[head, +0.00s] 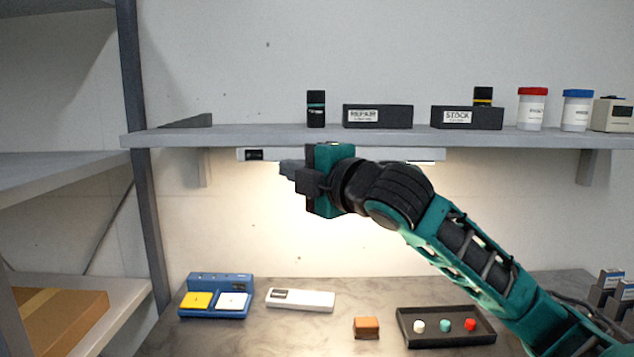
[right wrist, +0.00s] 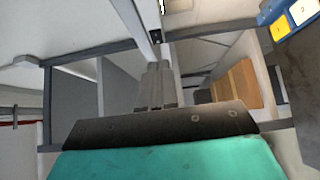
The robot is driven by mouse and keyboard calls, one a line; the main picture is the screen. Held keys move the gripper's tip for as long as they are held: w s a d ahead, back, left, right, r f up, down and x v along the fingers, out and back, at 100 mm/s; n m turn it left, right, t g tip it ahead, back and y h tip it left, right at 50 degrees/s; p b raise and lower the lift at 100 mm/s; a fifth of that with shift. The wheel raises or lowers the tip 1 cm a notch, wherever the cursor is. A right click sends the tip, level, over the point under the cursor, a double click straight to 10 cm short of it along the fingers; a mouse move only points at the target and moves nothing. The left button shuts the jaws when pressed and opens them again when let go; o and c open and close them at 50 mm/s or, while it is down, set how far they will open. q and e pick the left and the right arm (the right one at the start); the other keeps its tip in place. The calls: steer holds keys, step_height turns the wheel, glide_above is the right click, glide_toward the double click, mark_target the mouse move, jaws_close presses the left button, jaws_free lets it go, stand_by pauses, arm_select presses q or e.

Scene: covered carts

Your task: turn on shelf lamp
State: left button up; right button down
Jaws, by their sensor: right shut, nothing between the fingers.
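The shelf lamp (head: 428,155) is a long pale bar fixed under the grey shelf. A black switch (head: 254,155) sits near its left end. Warm light spreads over the wall below the bar, so the lamp looks lit. My right gripper (head: 288,169) is in front of the lamp, just right of and slightly below the switch, and covers part of the bar. Its fingers point left and are shut with nothing between them; they also show in the right wrist view (right wrist: 157,85). I cannot tell whether they touch the lamp. My left gripper is out of view.
The shelf (head: 230,137) above holds dark bins, a black bottle and lidded jars. On the counter below are a blue two-button box (head: 220,282), a white box (head: 300,299), a brown block (head: 366,327) and a black tray (head: 445,340). A post (head: 140,150) stands at left.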

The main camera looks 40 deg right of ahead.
steer(key=shift+s+d+b, duration=0.2)
steer(key=shift+s+b, duration=0.15)
steer(key=shift+s, duration=0.75)
steer(key=shift+s+d+b, duration=0.15)
steer(key=shift+s+b, duration=0.2)
steer(key=shift+s, duration=0.7)
